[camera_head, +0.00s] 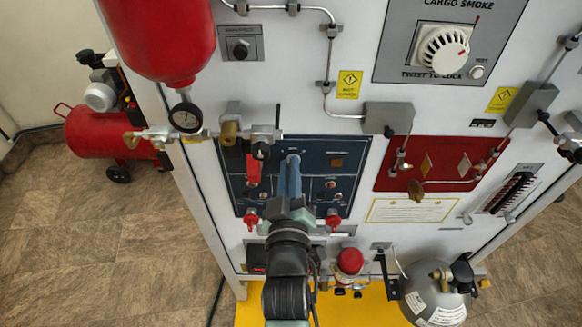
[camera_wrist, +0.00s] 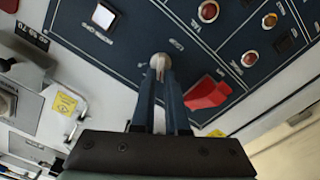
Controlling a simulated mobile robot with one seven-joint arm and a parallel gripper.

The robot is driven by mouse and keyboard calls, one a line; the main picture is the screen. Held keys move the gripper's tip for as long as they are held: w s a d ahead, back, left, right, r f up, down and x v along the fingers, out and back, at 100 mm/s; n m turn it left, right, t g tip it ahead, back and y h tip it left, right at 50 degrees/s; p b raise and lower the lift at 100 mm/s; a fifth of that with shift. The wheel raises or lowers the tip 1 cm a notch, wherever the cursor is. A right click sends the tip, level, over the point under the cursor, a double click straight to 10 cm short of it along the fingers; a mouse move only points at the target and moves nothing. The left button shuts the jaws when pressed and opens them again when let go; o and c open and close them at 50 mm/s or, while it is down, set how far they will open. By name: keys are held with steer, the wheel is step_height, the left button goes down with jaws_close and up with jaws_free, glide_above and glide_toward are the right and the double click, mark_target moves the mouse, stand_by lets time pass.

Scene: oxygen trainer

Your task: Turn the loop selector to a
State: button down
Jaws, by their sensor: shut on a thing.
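The loop selector (camera_wrist: 158,61) is a small pale grey knob on a dark blue panel (camera_wrist: 135,50), with a small printed label beside it. My gripper (camera_wrist: 160,72) is shut on it, one blue-grey fingertip on each side. In the head view my gripper (camera_head: 292,160) reaches the upper middle of the blue panel (camera_head: 345,160) and hides the selector. The selector's exact pointing and the letters around it are too small or covered to read.
A red guarded switch (camera_wrist: 208,93) sits close to the right of my fingers in the wrist view. Red indicator lamps (camera_wrist: 208,11) and a white square button (camera_wrist: 103,16) are on the same panel. A red cylinder (camera_head: 163,40) with a gauge (camera_head: 186,117) hangs at upper left.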

steer(key=shift+a+f+n, duration=0.1)
steer(key=shift+n, duration=1.1)
steer(key=c, duration=0.9)
jaws_free()
steer(key=shift+s+b, duration=1.65)
steer(key=shift+s, duration=4.85)
